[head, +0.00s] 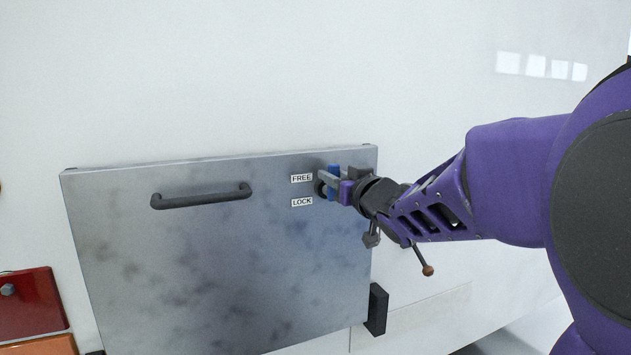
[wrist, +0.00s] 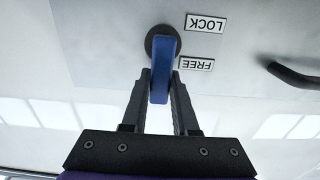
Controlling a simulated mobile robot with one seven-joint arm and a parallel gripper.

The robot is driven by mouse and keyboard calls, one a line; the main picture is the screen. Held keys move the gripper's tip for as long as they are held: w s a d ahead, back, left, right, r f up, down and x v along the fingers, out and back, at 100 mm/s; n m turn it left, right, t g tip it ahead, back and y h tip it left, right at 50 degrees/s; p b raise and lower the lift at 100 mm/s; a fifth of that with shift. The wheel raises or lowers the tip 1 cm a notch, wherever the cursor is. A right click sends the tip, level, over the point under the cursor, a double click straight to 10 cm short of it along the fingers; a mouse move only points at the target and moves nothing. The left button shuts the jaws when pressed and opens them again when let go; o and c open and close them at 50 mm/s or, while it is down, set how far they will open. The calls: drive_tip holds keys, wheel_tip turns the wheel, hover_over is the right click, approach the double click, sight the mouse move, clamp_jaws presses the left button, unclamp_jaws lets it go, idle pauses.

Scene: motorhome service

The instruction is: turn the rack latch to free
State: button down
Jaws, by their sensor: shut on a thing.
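The rack latch is a blue lever (wrist: 161,68) on a round dark pivot (wrist: 152,42), mounted on a grey metal panel. In the wrist view, which is upside down, the lever runs from the pivot toward my gripper (wrist: 161,80). My gripper is shut on the lever, with one finger on each side. The FREE label (wrist: 197,64) is beside the lever, and the LOCK label (wrist: 205,23) is nearer the pivot end. In the head view the lever (head: 333,172) stands roughly upright, right of the FREE label (head: 301,178); my gripper (head: 341,184) partly hides it.
The grey panel (head: 190,270) stands against a white wall. A dark bar handle (head: 201,198) sticks out at its upper left. A black block (head: 377,310) is at its lower right edge. Red (head: 30,305) and orange (head: 40,345) boxes are at lower left.

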drive_tip(key=shift+a, duration=0.1)
idle(0.3)
drive_tip(key=c, duration=0.7)
unclamp_jaws()
